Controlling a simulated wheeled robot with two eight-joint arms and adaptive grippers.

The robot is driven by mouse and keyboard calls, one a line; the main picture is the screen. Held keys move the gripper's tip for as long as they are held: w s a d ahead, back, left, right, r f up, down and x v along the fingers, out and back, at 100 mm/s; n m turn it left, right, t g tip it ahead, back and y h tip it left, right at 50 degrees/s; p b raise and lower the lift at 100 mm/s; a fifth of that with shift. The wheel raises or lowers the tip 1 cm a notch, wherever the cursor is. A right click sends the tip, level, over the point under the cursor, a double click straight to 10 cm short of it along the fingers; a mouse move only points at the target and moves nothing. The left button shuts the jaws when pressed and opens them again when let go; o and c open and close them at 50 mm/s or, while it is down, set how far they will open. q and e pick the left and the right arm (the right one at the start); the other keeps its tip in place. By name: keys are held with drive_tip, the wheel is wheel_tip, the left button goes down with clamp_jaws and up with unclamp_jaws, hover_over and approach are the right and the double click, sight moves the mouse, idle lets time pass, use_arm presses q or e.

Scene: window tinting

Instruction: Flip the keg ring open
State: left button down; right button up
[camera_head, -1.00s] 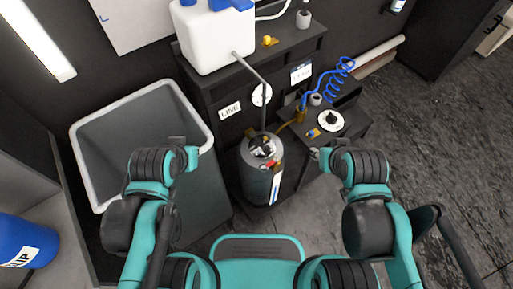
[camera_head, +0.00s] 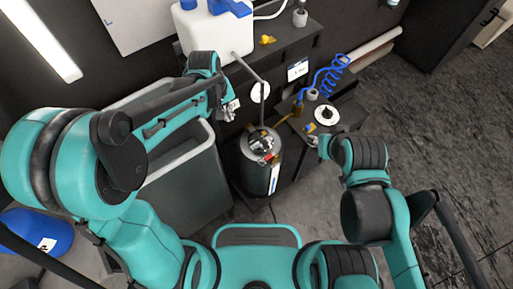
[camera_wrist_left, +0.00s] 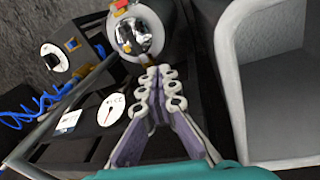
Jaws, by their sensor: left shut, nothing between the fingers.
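The keg (camera_head: 261,160) is a dark cylinder with a metal top, standing upright on the floor in front of the dark cabinet. Its top fitting (camera_head: 262,143) has a red part at the front; the ring itself is too small to make out. The keg top (camera_wrist_left: 137,35) also shows in the left wrist view, just beyond the fingertips. My left gripper (camera_head: 231,108) is up and left of the keg top, beside the cabinet front; in the left wrist view its fingers (camera_wrist_left: 160,88) are together and empty. My right gripper (camera_head: 322,146) is right of the keg, near the low shelf, its fingers unclear.
A large grey bin (camera_head: 180,180) stands left of the keg. A thin grey rod (camera_head: 250,68) runs down from the white tank (camera_head: 212,35). A dial (camera_head: 326,115) and blue coiled hose (camera_head: 327,78) are at the right.

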sight(266, 159)
use_arm(q)
drive_tip(key=w+d+f+n+g+p, duration=0.1)
drive_tip(key=d+f, duration=0.1)
drive_tip(key=f, duration=0.4)
drive_tip(key=w+d+f+n+g+p, duration=0.1)
drive_tip(key=w+d+f+g, duration=0.1)
drive_tip(key=f, duration=0.5)
drive_tip(key=shift+d+g+p, duration=0.3)
drive_tip(key=shift+d+p, duration=0.05)
drive_tip(key=shift+d, duration=0.45)
drive_tip(key=b+x, duration=0.3)
drive_tip(key=x, duration=0.7)
drive_tip(key=shift+d, duration=0.1)
drive_tip(key=shift+s+d+b, duration=0.7)
drive_tip(key=shift+s+d, duration=0.25)
drive_tip(key=shift+s, duration=0.3)
drive_tip(key=shift+s+d, duration=0.2)
drive_tip(key=shift+s, duration=0.15)
drive_tip(key=shift+n, duration=0.3)
